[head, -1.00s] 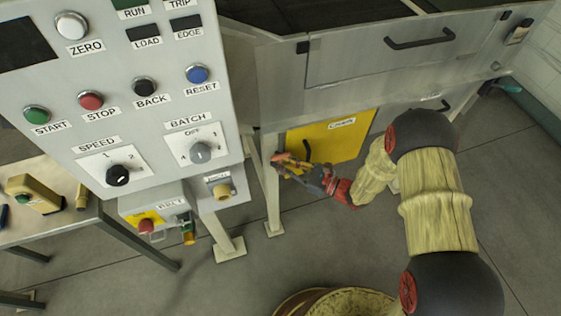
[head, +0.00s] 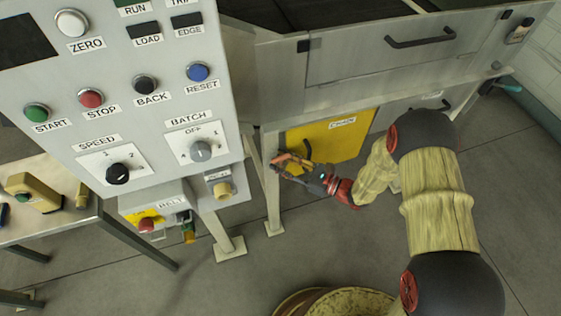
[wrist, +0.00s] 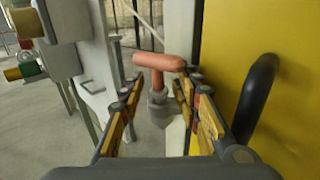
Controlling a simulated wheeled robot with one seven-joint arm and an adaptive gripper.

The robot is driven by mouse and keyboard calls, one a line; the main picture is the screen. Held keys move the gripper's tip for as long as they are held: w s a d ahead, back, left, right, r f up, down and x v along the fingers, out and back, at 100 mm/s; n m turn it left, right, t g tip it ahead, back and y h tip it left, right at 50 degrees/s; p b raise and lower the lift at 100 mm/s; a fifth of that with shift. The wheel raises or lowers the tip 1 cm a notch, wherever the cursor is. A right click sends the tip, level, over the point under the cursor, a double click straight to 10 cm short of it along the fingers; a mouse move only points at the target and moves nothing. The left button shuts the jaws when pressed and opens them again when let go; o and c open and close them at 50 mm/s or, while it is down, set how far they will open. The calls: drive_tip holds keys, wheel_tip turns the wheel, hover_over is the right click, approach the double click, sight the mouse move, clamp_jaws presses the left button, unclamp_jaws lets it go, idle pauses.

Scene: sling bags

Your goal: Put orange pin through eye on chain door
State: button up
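The yellow chain door (head: 335,140) with a black handle and a small label sits low on the grey machine. It also fills the right of the wrist view (wrist: 290,95). The orange pin (wrist: 158,63) has a T-shaped handle above a grey collar and stands just left of the door. My gripper (wrist: 157,92) is open, with a finger on each side of the pin and visible gaps between them. In the head view my gripper (head: 282,164) is at the door's left edge. The pin's lower end and the eye are hidden, so I cannot tell whether the pin is through it.
A control panel (head: 110,95) with several buttons and knobs stands to the left. Smaller boxes (head: 160,208) hang under it beside a pale leg (head: 272,200). A table (head: 50,220) is at far left. A round basket (head: 335,302) stands on the floor below my arm.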

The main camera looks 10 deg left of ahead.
drive_tip(key=v, duration=1.1)
drive_tip(key=shift+d, duration=0.35)
drive_tip(key=shift+s, duration=0.1)
drive_tip(key=s+d+f+n+g+h, duration=0.15)
drive_tip(key=s+n+g+h, duration=0.5)
drive_tip(key=s, duration=0.75)
drive_tip(key=s+d+r+n+t+h, duration=0.25)
drive_tip(key=d+r+n+h, duration=0.65)
drive_tip(key=d+r+n, duration=0.45)
drive_tip(key=d+r+t+h, duration=0.1)
drive_tip(key=d+r+t, duration=0.1)
drive_tip(key=r, duration=0.5)
drive_tip(key=s+d+r+t+h, duration=0.1)
drive_tip(key=d+r+t, duration=0.1)
drive_tip(key=r, duration=0.6)
drive_tip(key=shift+s+d+r+n+t, duration=0.3)
drive_tip(key=shift+n+t, duration=0.1)
drive_tip(key=shift+t, duration=0.1)
